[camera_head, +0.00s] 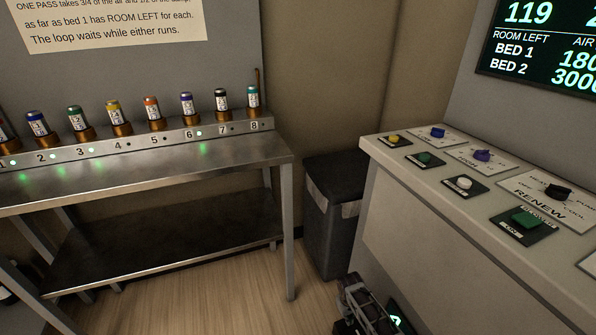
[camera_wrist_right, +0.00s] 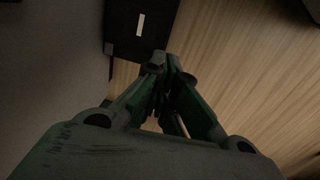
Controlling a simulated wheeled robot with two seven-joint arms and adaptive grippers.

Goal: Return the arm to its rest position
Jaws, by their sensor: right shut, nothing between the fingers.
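My right gripper (camera_head: 368,305) shows at the bottom edge of the head view, low in front of the control console (camera_head: 415,215) and over the floor. In the right wrist view its fingers (camera_wrist_right: 168,75) are together and empty, above the wooden floor (camera_wrist_right: 235,70). A dark box-like thing with a white label (camera_wrist_right: 140,25) lies beyond the fingertips. My left gripper is not in view.
A metal bench (camera_head: 150,165) with a rack of numbered, colored cartridges (camera_head: 155,115) stands at left. A dark bin (camera_head: 335,215) stands between bench and console. The console top carries several buttons and knobs, including a green one (camera_head: 528,220). A screen (camera_head: 540,45) hangs behind.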

